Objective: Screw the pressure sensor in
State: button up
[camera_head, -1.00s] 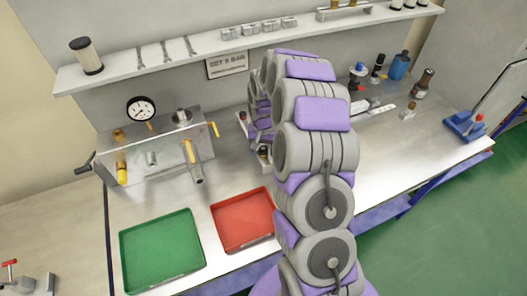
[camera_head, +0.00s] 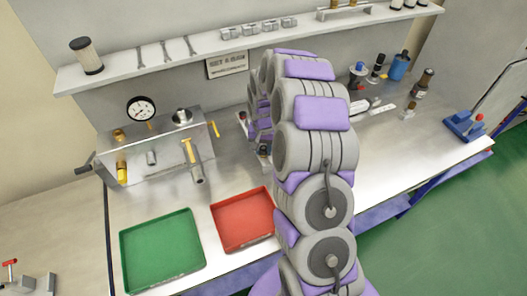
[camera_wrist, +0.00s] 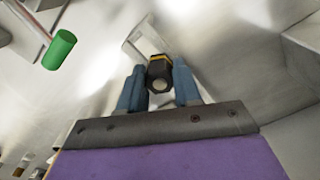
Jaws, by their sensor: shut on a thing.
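In the wrist view my gripper (camera_wrist: 158,78) is shut on a short dark cylindrical part with a yellow band and a pale round end, which looks like the pressure sensor (camera_wrist: 160,84). The part sits between the two blue fingers. In the head view my arm hides the gripper and the held part. A metal block (camera_head: 140,172) with a round dial gauge (camera_head: 141,108), brass fittings and yellow-handled valves stands on the left of the bench. I cannot tell whether the held part touches anything.
A green tray (camera_head: 161,284) and a red tray (camera_head: 243,246) lie at the bench's front. A shelf (camera_head: 200,57) with a filter, wrenches and small blocks runs above. Bottles and fittings stand at the back right. A green cylinder (camera_wrist: 60,49) shows upper left in the wrist view.

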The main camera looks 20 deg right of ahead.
aim_at(263, 148)
jog(key=shift+r+p, duration=0.65)
jog(key=shift+r, duration=1.65)
